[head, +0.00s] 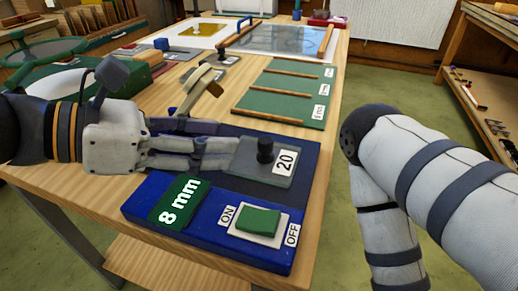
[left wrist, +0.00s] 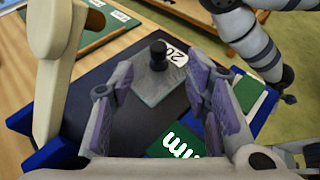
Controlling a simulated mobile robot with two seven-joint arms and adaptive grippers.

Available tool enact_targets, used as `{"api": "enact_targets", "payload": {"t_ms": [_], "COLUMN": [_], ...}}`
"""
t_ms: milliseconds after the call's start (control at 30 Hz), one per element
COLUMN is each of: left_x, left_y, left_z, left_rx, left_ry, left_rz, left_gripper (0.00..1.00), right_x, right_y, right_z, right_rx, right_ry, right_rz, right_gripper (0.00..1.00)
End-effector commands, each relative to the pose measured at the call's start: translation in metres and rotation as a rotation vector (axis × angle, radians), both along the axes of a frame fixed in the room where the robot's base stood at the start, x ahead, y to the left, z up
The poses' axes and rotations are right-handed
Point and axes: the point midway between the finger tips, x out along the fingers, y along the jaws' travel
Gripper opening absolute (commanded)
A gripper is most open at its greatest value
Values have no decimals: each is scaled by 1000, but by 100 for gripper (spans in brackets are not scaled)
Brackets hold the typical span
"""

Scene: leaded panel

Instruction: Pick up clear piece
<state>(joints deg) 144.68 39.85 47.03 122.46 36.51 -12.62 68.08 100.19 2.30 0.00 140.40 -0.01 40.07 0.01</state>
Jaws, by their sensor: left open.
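The clear piece (head: 250,172) is a square glass plate with a black knob and a white label reading 20. It lies flat on the dark top of a blue machine (head: 147,203). In the left wrist view the clear piece (left wrist: 150,92) lies ahead, in line with the gap between my fingertips. My left gripper (head: 234,152) is open, low over the machine, its fingertips at the left edge of the piece. The left wrist view shows its two fingers (left wrist: 160,80) apart; contact cannot be told. My right arm shows at the right; its dark end (left wrist: 289,98) is too small to read.
The machine carries a green 8 mm label (head: 180,201) and a green switch (head: 258,222) marked ON and OFF. A beige wooden tool (head: 205,82) stands close behind my left gripper. A green board with wooden strips (head: 285,84) and a leaded panel (head: 283,40) lie farther back.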

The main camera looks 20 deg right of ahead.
Motion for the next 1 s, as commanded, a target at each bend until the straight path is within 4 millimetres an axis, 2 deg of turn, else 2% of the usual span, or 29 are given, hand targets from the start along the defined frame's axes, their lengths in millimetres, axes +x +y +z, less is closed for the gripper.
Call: {"api": "enact_targets", "payload": {"t_ms": [33, 167, 400, 667, 800, 867, 1000], "left_x": [3, 5, 12, 13, 13, 13, 13], "left_y": [-8, -22, -61, -66, -66, -66, -66], "left_z": [-10, -13, -28, -25, -25, -25, -25], "left_rx": [1, 1, 2, 1, 2, 2, 1], "left_ry": [12, 7, 4, -3, -3, -3, -3], "left_rz": [-1, 0, -1, 2, 2, 2, 2], "left_gripper": [43, 43, 43, 43, 12, 0, 0], "right_x": [-5, -8, -17, -17, -17, -17, -17], "right_y": [0, 0, 0, 0, 0, 0, 0], "right_z": [-6, -9, -19, -18, -18, -18, -18], "right_rx": [0, -1, 0, 0, 0, 0, 0], "right_ry": [19, 29, 60, 58, 58, 58, 58], "right_rz": [0, 0, 2, 2, 3, 3, 3], "right_gripper": [0, 0, 0, 0, 0, 0, 0]}}
